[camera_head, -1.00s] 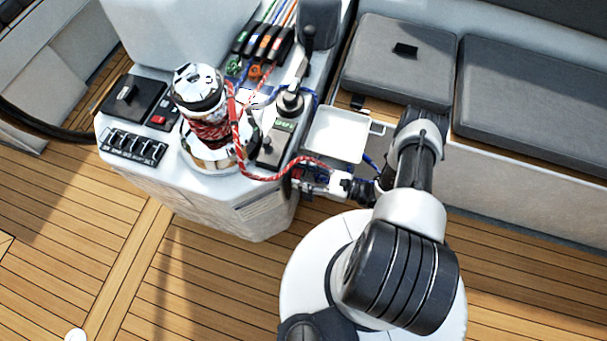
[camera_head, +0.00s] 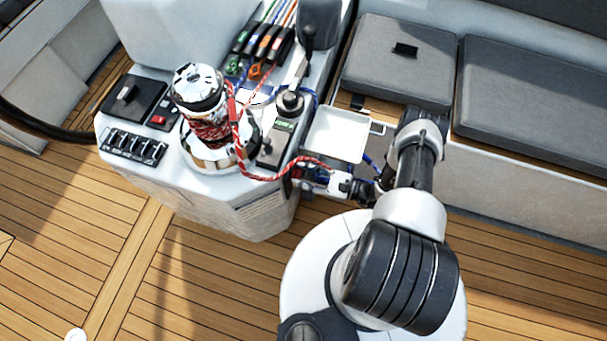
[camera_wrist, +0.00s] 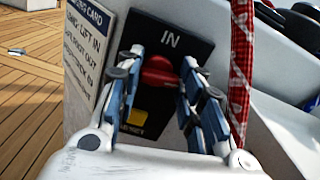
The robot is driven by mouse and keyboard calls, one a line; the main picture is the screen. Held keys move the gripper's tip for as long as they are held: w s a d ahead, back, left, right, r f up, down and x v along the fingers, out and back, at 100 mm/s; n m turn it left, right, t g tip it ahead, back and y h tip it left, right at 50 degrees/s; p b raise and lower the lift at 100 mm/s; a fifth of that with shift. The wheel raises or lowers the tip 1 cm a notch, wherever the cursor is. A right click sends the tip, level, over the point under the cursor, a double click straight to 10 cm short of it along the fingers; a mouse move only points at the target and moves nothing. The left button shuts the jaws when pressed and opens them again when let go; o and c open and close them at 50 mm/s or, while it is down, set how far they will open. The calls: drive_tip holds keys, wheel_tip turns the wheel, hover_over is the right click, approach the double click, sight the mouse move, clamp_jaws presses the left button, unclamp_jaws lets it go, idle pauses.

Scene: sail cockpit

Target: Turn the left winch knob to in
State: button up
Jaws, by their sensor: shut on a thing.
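The left winch knob (camera_wrist: 158,72) is red and sits on a black panel (camera_wrist: 146,37) marked "IN" at the top, in the wrist view. A yellow square (camera_wrist: 138,117) with small lettering is below it. My gripper (camera_wrist: 161,62) has one blue-and-grey finger on each side of the knob and is shut on it. The fingers hide the knob's sides, and I cannot tell exactly where it points. In the head view my gripper (camera_head: 316,180) is at the right side of the white console, and the knob is hidden there.
A red rope (camera_head: 262,179) runs from the chrome winch (camera_head: 199,88) down past my gripper; it hangs close to the right finger in the wrist view (camera_wrist: 239,75). A white tray (camera_head: 337,134) is just behind my gripper. A printed card (camera_wrist: 84,45) is left of the panel.

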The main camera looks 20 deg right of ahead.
drive_tip(key=shift+s+a+n+p, duration=0.1)
drive_tip(key=shift+n+p, duration=0.2)
drive_tip(key=shift+n, duration=3.65)
drive_tip(key=shift+s+a+n+p, duration=0.1)
drive_tip(key=shift+n+p, duration=0.15)
drive_tip(key=shift+n, duration=4)
drive_tip(key=o, duration=1.1)
drive_tip(key=shift+c, duration=0.2)
drive_tip(key=v, duration=1.2)
